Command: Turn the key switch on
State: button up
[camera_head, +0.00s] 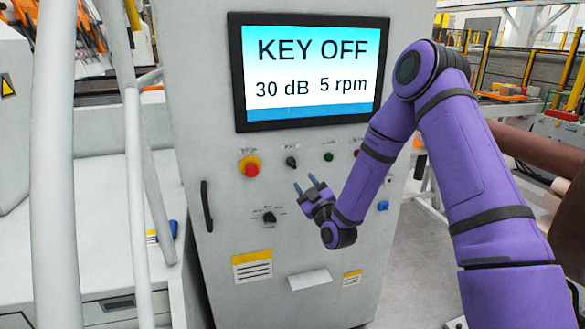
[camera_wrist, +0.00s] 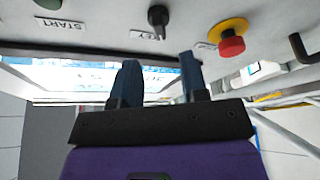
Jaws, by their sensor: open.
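The key switch (camera_head: 291,162) is a small black knob on the white cabinet's front, between the red stop button and a green button. It also shows at the top of the wrist view (camera_wrist: 158,15), beside an upside-down KEY label (camera_wrist: 148,34). The screen (camera_head: 312,72) above reads KEY OFF, 30 dB and 5 rpm. My gripper (camera_head: 306,183) is just below and right of the key switch in the head view. Its two blue fingers (camera_wrist: 158,62) are apart with nothing between them. The key switch lies beyond the fingertips, roughly in line with the gap, and is not touched.
A red stop button on a yellow base (camera_head: 250,168) is left of the key switch. A green button (camera_head: 328,157) is to its right, labelled START in the wrist view. A black rotary knob (camera_head: 268,217) sits lower. A black door handle (camera_head: 206,206) is at the cabinet's left edge.

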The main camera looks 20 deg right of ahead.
aim_at(294, 166)
jog(key=x, duration=0.8)
jog(key=shift+d, duration=0.1)
jog(key=shift+c, duration=0.4)
jog(key=c, duration=0.5)
